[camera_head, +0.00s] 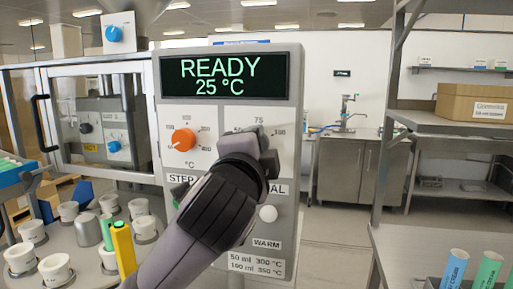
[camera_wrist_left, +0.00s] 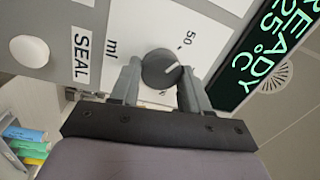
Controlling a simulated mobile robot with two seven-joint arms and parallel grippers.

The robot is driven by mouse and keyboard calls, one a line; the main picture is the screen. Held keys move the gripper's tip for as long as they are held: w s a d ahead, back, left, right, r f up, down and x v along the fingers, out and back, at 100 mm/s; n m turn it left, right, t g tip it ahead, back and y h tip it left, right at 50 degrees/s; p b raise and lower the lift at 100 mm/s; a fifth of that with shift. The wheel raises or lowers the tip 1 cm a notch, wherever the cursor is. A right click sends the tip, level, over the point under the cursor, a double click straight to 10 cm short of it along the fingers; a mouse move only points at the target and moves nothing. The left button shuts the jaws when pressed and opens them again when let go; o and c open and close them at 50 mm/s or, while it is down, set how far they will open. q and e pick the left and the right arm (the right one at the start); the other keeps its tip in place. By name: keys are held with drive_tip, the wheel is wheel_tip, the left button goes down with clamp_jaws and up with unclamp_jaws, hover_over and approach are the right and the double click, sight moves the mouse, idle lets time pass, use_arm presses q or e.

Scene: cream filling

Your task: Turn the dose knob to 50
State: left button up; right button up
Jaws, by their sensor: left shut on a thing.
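The dose knob (camera_wrist_left: 160,68) is a dark round knob on the machine's white front panel, beside the "ml" label. My left gripper (camera_wrist_left: 160,80) is shut on it, one finger on each side. The knob's white pointer line aims right and slightly up in the left wrist view, and the "50" mark (camera_wrist_left: 187,39) lies above and right of the knob. In the head view my left gripper (camera_head: 258,145) hides the knob, with "75" and "100" marks showing around it. My right gripper is not in view.
The display (camera_head: 226,76) reads READY and 25 °C. An orange temperature knob (camera_head: 183,139) sits left of my gripper, and a round white button (camera_head: 268,214) lies below. Cups (camera_head: 57,267) and a yellow tube (camera_head: 123,245) stand at the lower left.

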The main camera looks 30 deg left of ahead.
use_arm(q)
drive_tip(key=o, duration=1)
drive_tip(key=shift+o, duration=0.2)
drive_tip(key=v, duration=0.7)
drive_tip(key=shift+b, duration=0.45)
drive_tip(key=shift+s, duration=0.1)
